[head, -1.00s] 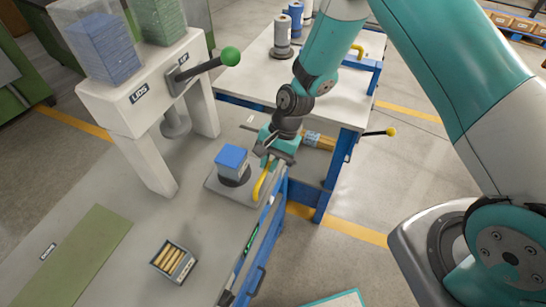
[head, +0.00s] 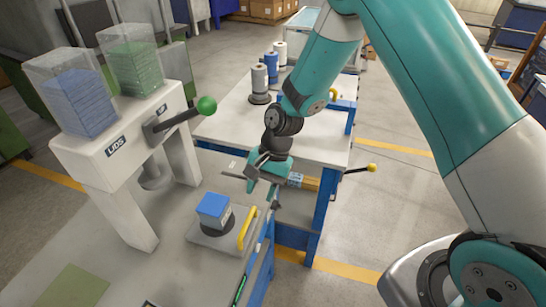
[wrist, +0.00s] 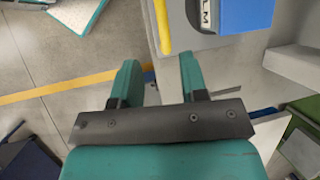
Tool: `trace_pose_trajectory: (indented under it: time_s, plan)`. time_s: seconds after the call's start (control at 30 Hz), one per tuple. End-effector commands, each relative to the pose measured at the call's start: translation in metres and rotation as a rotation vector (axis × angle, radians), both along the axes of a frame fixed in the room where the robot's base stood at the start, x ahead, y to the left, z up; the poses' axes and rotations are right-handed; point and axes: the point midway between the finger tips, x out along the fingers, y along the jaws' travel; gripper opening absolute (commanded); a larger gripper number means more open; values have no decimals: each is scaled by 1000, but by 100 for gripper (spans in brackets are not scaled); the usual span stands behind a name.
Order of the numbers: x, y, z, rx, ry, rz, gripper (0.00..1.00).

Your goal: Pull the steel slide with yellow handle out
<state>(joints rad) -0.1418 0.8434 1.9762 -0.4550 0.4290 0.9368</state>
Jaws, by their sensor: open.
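The steel slide (head: 212,243) is a flat grey plate at the front edge of the press table, with a yellow bar handle (head: 247,228) on its right side. A box with a blue top (head: 214,206) stands on it in a dark round seat. My gripper (head: 260,187) is open and empty, beyond the handle in the head view and apart from it. In the wrist view the handle (wrist: 162,25) lies ahead of the open fingers (wrist: 160,72), and part of the blue top (wrist: 246,14) shows. How far the slide is out cannot be told.
The white press (head: 118,160) with lid bins and a green-knobbed lever (head: 206,105) stands left of the slide. A second table (head: 318,145) behind holds several cylinders and has a yellow-knobbed lever (head: 371,168). Open floor (head: 340,225) lies to the right.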

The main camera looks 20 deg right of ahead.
Motion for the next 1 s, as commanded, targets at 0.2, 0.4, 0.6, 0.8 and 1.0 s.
trace_pose_trajectory:
  time_s: [0.2, 0.4, 0.6, 0.8, 1.0]
  plan:
    - [12, -22, 51, 1, -5, -2, 40]
    - [18, -36, 86, 0, -2, -2, 40]
    - [21, -43, 102, 0, 1, -1, 40]
    - [21, -43, 104, 0, 3, 1, 40]
    - [21, -43, 103, 0, 3, 1, 40]
